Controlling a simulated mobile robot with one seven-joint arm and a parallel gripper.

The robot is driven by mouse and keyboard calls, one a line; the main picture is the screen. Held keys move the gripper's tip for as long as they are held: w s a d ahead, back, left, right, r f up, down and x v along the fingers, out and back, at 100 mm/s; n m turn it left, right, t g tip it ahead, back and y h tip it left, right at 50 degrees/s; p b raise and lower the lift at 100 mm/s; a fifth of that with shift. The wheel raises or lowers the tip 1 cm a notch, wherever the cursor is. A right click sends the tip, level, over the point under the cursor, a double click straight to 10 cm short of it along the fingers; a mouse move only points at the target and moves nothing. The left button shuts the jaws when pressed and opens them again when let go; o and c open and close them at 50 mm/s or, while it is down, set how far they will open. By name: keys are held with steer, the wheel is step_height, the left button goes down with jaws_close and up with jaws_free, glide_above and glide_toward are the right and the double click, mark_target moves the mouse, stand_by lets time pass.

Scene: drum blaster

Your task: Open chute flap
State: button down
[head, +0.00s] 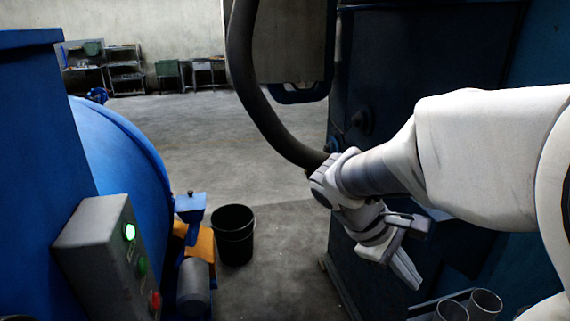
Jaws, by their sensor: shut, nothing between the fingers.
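My gripper (405,268) is at the right centre, below my white wrist, pointing down and to the right. Its fingers are together and nothing shows between them. It is in front of the dark blue cabinet wall, and I cannot tell whether it touches it. No part is clearly recognisable as the chute flap. A grey panel (288,40) with a dark rounded bar (300,93) along its lower edge hangs at the top centre, and it may be the flap. My gripper is well below and to the right of it in the picture. My arm hides part of the cabinet.
A thick dark hose (248,85) curves down to behind my wrist. A blue drum machine (115,150) with a grey control box (100,250) and lit green button fills the left. A black bucket (233,235) stands mid-floor. Metal cups (484,303) are at lower right. Floor behind is open.

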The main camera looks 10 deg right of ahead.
steer(key=w+d+f+n+h+b, duration=0.3)
steer(key=w+f+n+h, duration=0.3)
steer(key=w, duration=0.3)
steer(key=n+t+h+b, duration=0.3)
steer(key=n+t+h, duration=0.1)
steer(key=n+h, duration=0.3)
glide_toward(414, 210)
steer(key=a+f, duration=0.3)
steer(key=f, duration=0.1)
steer(key=d+r, duration=0.1)
steer(key=d, duration=0.2)
steer(key=d+r+p, duration=0.1)
steer(key=d+r, duration=0.1)
steer(key=d, duration=0.1)
steer(key=d+r, duration=0.2)
steer(key=d, duration=0.1)
steer(key=shift+w+d+r, duration=0.15)
steer(key=shift+w+d, duration=0.1)
steer(key=shift+w, duration=0.15)
steer(key=shift+r, duration=0.6)
steer(key=shift+w+r+p, duration=0.1)
steer(key=shift+r+p, duration=0.1)
steer(key=shift+p, duration=0.2)
steer(key=shift+r, duration=0.1)
